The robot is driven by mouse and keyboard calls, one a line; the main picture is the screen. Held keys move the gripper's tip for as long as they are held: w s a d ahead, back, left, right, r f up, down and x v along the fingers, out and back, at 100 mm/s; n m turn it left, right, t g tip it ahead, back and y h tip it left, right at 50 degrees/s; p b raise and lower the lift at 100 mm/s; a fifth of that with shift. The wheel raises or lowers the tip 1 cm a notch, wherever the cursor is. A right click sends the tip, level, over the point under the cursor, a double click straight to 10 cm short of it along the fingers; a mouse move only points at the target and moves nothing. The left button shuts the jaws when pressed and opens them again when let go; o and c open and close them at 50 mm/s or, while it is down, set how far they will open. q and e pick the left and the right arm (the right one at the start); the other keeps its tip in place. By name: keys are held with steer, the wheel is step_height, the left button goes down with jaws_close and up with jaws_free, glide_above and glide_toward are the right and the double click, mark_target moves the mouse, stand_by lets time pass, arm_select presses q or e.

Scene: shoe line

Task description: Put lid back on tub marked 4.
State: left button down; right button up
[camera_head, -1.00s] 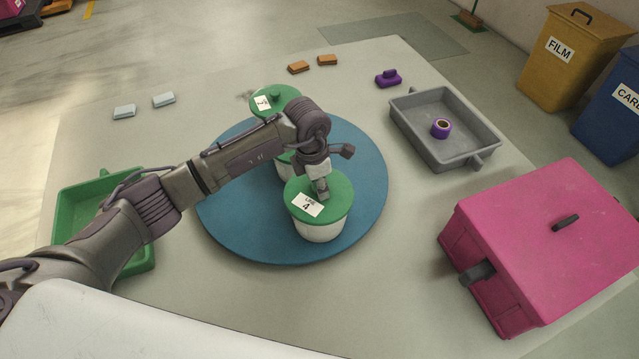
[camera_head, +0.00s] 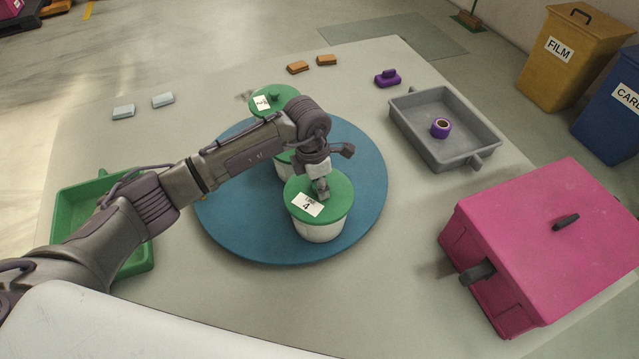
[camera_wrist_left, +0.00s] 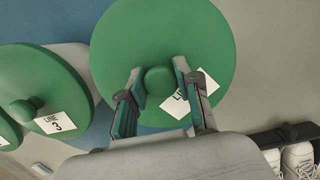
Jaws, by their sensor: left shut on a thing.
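A green round lid (camera_head: 335,190) with a white label reading "LINE 4" rests on the rim of a white tub (camera_head: 321,232), with no clear gap between them in the head view. The tub stands on the front part of a blue round board (camera_head: 240,230). My left gripper (camera_head: 322,190) is shut on the lid's knob. In the left wrist view its fingers (camera_wrist_left: 158,95) are on either side of the knob, and the lid (camera_wrist_left: 150,35) hides the tub below. My right gripper is in neither view.
Behind stands another green-lidded tub (camera_head: 272,98); the wrist view shows a "LINE 3" lid (camera_wrist_left: 50,85). A green tray (camera_head: 75,215) lies left, a grey tray (camera_head: 420,140) holding a purple roll (camera_head: 441,128) lies right, and a pink box (camera_head: 550,235) stands front right.

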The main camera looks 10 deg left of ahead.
arm_select(q)
steer(key=shift+f+b, duration=0.15)
steer(key=shift+b, duration=0.3)
stand_by(1.2)
steer(key=c, duration=0.7)
jaws_free()
steer(key=shift+o, duration=0.2)
steer(key=o, duration=0.4)
steer(key=shift+r+p, duration=2.05)
steer(key=shift+r, duration=1.5)
